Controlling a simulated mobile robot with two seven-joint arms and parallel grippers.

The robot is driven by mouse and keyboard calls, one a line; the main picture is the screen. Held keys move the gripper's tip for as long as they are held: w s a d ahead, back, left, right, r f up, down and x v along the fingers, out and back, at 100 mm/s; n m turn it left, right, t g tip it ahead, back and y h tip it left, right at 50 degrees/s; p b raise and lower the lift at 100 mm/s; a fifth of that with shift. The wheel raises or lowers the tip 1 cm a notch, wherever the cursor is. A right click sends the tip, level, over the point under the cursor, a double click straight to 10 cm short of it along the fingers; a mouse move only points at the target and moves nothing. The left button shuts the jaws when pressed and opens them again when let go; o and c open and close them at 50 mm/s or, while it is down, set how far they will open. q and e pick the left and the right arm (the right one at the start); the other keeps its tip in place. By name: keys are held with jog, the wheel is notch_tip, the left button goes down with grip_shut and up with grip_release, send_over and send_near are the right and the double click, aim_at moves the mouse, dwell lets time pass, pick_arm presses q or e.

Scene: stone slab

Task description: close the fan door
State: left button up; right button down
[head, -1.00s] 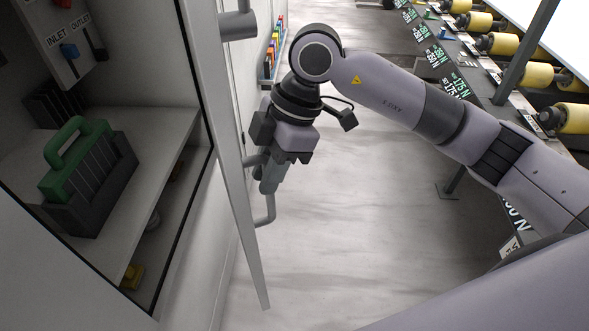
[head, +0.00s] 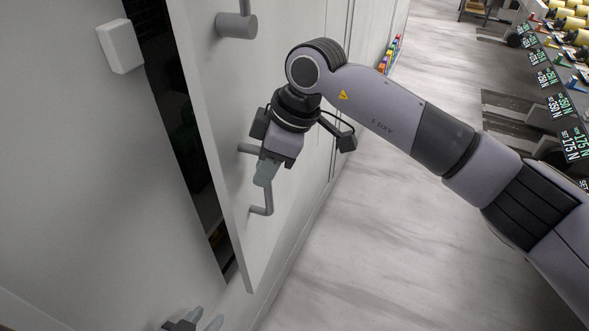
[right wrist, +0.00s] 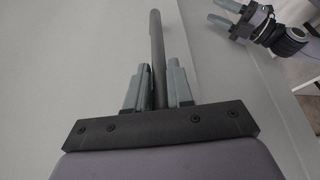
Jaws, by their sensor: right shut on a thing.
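The fan door (head: 228,110) is a tall pale panel standing slightly ajar, with a narrow dark gap (head: 190,150) between its edge and the cabinet front. Its grey bar handle (head: 268,196) is on the outer face. My right gripper (head: 265,175) is shut on this handle. In the right wrist view, the fingers of my right gripper (right wrist: 158,88) sit on either side of the handle bar (right wrist: 156,40). My left gripper (head: 202,319) is at the bottom edge of the head view, empty, fingers apart, near the cabinet front. It also shows in the right wrist view (right wrist: 226,11).
A grey cylinder (head: 237,25) sticks out of the door's upper part. A white box (head: 121,46) is fixed on the cabinet front. Clear pale floor (head: 370,240) lies right of the door. A rack with yellow rolls (head: 570,25) and number labels stands at the far right.

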aim_at(225, 158)
jog(key=w+a+m, duration=0.1)
jog(key=a, duration=0.6)
jog(key=shift+w+a+r+m+t, duration=0.15)
jog(key=shift+w+a+m+t, duration=0.15)
jog(key=shift+a, duration=0.1)
jog(key=shift+s+a+r, duration=0.1)
jog(key=shift+a, duration=0.05)
jog(key=c, duration=1.4)
grip_release()
jog(key=shift+a, duration=0.1)
jog(key=o, duration=0.3)
jog(key=shift+a, duration=0.2)
jog(key=shift+d, duration=0.1)
jog(key=shift+w+f, duration=0.2)
jog(key=shift+f, duration=0.05)
